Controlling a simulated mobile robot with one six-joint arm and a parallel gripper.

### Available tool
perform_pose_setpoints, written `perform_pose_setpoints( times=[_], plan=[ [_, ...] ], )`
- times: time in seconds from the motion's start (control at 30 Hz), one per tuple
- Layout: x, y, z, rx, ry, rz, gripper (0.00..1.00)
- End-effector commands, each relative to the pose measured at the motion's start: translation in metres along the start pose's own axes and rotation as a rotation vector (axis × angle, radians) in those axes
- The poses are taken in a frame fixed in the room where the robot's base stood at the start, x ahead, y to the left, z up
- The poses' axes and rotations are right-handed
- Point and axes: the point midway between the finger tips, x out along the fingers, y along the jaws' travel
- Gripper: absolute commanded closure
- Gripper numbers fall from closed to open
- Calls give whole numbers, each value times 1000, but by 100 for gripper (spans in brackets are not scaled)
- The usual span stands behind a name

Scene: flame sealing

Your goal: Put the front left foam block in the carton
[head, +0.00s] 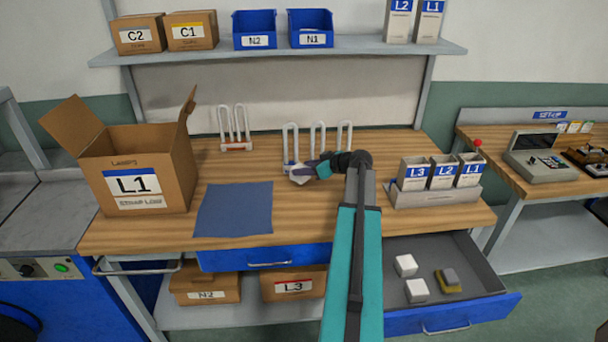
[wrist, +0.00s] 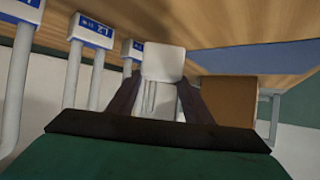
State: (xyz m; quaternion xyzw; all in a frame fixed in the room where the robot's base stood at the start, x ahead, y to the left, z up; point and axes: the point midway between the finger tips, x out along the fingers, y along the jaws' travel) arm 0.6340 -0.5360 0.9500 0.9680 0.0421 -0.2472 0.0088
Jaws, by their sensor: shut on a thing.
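My gripper (head: 306,171) is shut on a white foam block (head: 300,176), held over the workbench in front of the white wire racks. In the wrist view the held block (wrist: 163,62) sits between the two dark fingers. The open carton (head: 150,205) labelled L1 stands on the bench to the left, its flaps up, apart from my gripper; its inside is mostly hidden.
A blue mat (head: 234,210) lies between the carton and my arm. A grey holder (head: 437,196) with labelled boxes stands at right. A shelf (head: 270,47) with cartons and bins runs above.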

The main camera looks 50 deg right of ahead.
Motion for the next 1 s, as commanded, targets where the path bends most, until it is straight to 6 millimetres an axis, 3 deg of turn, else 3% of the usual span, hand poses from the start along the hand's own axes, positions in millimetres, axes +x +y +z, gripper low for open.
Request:
perform_pose_setpoints(
  times=[0.27,0.6,1.0],
  plan=[
    [12,6,-7,0,0,-1,75],
    [25,6,21,1,-1,1,75],
    [28,6,26,1,0,1,75]
  ],
)
